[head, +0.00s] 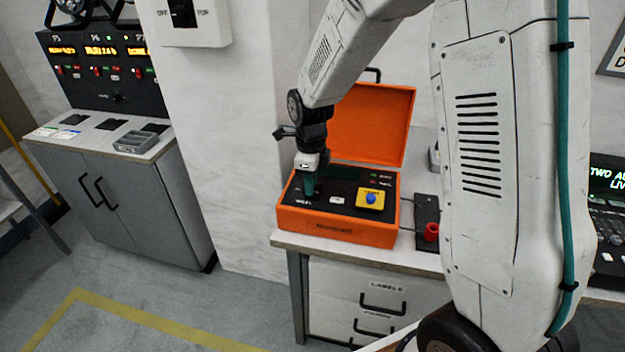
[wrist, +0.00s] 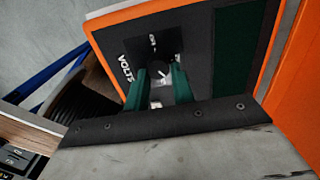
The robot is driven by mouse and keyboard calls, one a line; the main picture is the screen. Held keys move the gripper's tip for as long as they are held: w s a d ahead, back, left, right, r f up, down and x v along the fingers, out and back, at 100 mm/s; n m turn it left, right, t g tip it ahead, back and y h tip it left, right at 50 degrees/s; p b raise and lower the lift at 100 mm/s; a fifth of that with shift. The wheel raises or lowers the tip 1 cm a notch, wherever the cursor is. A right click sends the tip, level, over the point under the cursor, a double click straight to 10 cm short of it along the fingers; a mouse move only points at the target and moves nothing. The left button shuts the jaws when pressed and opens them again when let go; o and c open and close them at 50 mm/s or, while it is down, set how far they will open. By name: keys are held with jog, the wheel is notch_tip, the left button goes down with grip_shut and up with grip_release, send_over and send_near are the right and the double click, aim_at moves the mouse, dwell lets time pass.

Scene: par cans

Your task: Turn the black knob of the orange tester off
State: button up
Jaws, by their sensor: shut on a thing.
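The orange tester (head: 335,228) is an open case on a white-topped bench, its lid (head: 372,120) standing up at the back. Its dark panel carries a yellow block with a blue button (head: 371,198) and small white labels. My gripper (head: 308,188) points down at the panel's left part. In the wrist view its two green fingers (wrist: 160,90) are closed on the sides of the round black knob (wrist: 158,72). "VOLTS" is printed left of the knob and a partly hidden label sits above it. In the head view the fingers hide the knob. I cannot read its setting.
A small black box with a red knob (head: 431,232) stands right of the tester on the bench. Drawers (head: 375,295) are below. A control console (head: 105,75) on a grey cabinet stands at the left. The floor between is clear.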

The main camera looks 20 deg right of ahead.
jog(key=shift+w+a+r, duration=0.1)
jog(key=shift+w+a, duration=0.15)
jog(key=shift+a, duration=0.1)
jog(key=shift+a+n, duration=0.1)
jog(key=shift+n, duration=0.6)
jog(key=n, duration=1.2)
jog(key=shift+s, duration=0.1)
jog(key=n, duration=0.9)
jog(key=shift+n, duration=0.3)
jog(key=n, duration=0.4)
jog(key=shift+s+f, duration=0.1)
jog(key=shift+f, duration=0.1)
jog(key=n, duration=0.4)
jog(key=shift+n, duration=2.4)
